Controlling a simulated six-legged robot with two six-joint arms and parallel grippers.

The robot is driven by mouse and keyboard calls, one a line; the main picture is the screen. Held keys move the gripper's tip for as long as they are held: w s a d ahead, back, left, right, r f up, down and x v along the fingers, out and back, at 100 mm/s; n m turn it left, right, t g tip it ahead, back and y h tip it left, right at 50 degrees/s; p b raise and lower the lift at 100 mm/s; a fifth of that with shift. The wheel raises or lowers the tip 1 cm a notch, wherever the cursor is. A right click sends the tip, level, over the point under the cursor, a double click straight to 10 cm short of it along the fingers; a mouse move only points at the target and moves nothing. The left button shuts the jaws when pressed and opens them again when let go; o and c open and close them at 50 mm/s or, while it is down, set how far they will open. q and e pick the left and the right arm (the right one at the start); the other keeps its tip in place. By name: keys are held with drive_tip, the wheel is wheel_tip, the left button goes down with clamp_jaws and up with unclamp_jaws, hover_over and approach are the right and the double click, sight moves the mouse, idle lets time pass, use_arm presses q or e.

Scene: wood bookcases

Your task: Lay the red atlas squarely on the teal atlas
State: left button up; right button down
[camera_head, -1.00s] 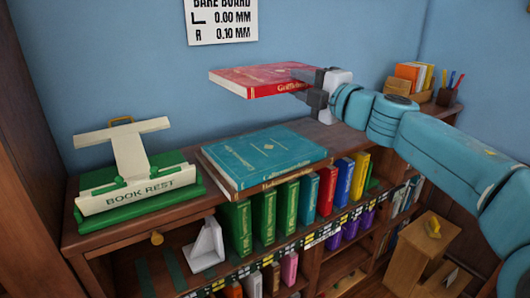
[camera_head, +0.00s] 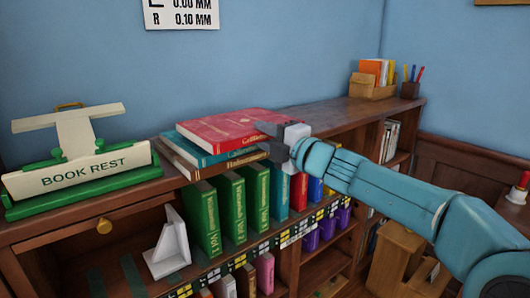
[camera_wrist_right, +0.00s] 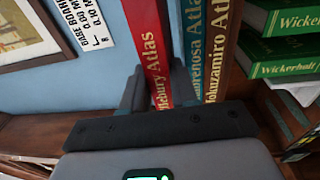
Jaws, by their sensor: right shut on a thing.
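The red atlas (camera_head: 225,128) lies flat just over the teal atlas (camera_head: 205,157), which sits on a brown-cream book (camera_head: 185,169) on the bookcase top. A strip of teal shows along the red atlas's left and front edges. My right gripper (camera_head: 277,138) is shut on the red atlas at its right end. In the right wrist view the red spine (camera_wrist_right: 147,50) sits between my fingers, and the teal spine (camera_wrist_right: 192,50) is to its right with a dark gap between. I cannot tell whether the two atlases touch. My left gripper is out of view.
A green and white book rest (camera_head: 85,165) stands at the left of the top. Green books (camera_head: 230,203) and a white bookend (camera_head: 170,245) are on the shelf below. A wooden organizer (camera_head: 372,86) and pen cup (camera_head: 410,90) stand at the back right. The top between is clear.

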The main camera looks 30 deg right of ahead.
drive_tip(key=shift+w+f, duration=0.1)
drive_tip(key=shift+f, duration=0.6)
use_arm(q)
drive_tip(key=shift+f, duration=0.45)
use_arm(e)
drive_tip(key=shift+r, duration=0.1)
drive_tip(key=shift+f+b, duration=0.2)
drive_tip(key=shift+b, duration=0.1)
drive_tip(key=c, duration=0.9)
unclamp_jaws()
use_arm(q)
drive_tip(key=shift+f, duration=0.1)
use_arm(e)
drive_tip(key=shift+o, duration=0.2)
